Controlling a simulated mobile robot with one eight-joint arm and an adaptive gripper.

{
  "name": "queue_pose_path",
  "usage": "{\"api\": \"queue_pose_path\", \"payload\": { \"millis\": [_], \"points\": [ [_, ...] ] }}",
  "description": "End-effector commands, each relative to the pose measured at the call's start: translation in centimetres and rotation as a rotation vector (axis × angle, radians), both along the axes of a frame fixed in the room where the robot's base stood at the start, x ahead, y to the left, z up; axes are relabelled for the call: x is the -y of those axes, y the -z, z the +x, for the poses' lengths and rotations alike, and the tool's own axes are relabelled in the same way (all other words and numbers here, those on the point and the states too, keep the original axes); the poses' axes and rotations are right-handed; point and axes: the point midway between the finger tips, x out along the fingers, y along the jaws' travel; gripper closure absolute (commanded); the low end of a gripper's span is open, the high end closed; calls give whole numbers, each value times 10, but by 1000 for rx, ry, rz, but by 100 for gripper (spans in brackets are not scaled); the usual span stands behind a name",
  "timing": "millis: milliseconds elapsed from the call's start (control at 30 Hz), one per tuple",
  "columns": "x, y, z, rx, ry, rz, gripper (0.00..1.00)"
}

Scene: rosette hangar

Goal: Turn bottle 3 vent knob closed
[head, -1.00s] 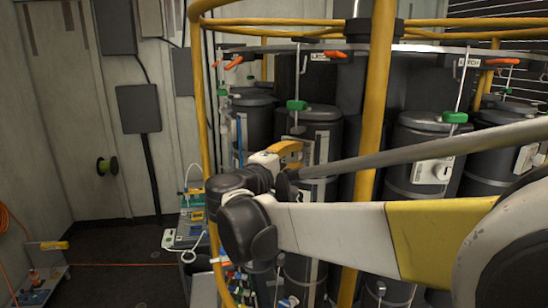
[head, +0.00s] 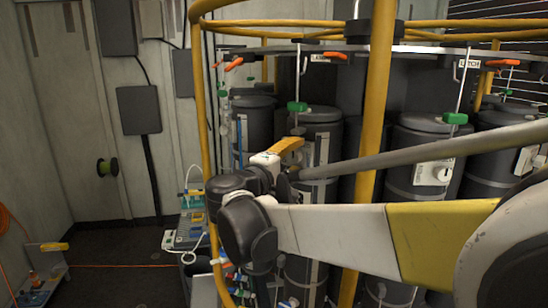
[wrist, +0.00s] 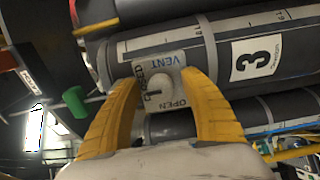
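Bottle 3 is a dark cylinder lying across the wrist view, marked by a white "3" label (wrist: 256,57). Its pale vent plate reads VENT, CLOSED and OPEN, and carries the round vent knob (wrist: 158,92). A dark mark on the knob points left in the picture, toward the CLOSED lettering. My gripper (wrist: 162,76) is open, with its yellow fingers on either side of the knob and plate. I see no finger closed on the knob; exact contact cannot be told. In the head view, my gripper (head: 290,147) is in front of a dark bottle (head: 318,128), and its knob is hidden.
A yellow frame post (head: 375,110) stands right of my gripper. Another bottle with a white vent plate (head: 435,172) is farther right. Green handles (head: 297,106) hang on rods above the bottles. A bench with coloured items (head: 190,235) is at left; open floor lies beyond.

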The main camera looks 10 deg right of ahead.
Motion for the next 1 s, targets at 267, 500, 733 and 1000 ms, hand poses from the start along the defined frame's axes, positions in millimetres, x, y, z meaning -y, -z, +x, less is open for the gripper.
{"api": "queue_pose_path", "payload": {
  "millis": [267, 500, 733, 1000],
  "points": [
    [-20, 0, -18, 0, -4, 0, 48],
    [-58, 0, -57, 0, -5, 0, 48],
    [-81, 0, -80, 0, -2, 0, 48],
    [-85, 0, -85, 0, 0, 0, 48]
  ]
}}
